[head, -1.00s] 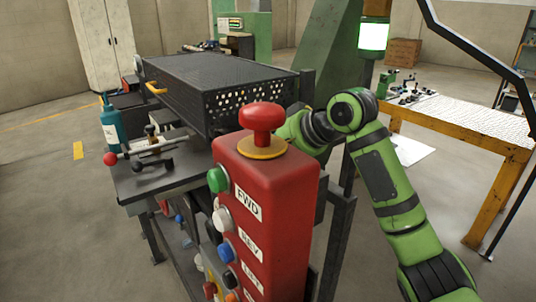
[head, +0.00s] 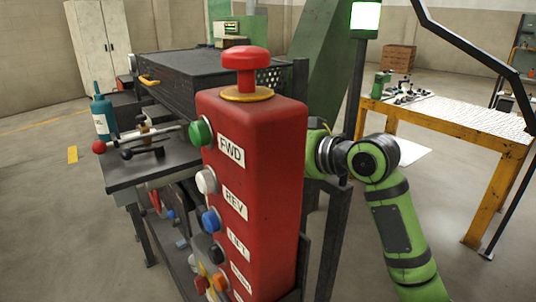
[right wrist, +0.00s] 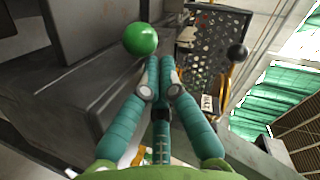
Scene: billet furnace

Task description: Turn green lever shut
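The green lever's round green knob (right wrist: 140,38) shows in the right wrist view, top centre-left, beside a dark grey metal body. My right gripper (right wrist: 160,62) has teal fingers drawn together with their tips just below and right of the knob. I see nothing between the tips and cannot tell whether they touch the knob. The lever's shaft is not clearly visible. In the head view my green right arm reaches behind the red control box (head: 250,180), which hides its gripper. The lever is not visible there either. My left gripper is not in view.
The red box carries a red mushroom button (head: 246,58) and a green FWD button (head: 200,133). A red-knobbed lever (head: 99,147) and a teal bottle (head: 101,117) are at left. A black ball knob (right wrist: 237,52) is right of my fingers. A yellow-framed table (head: 450,120) stands at right.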

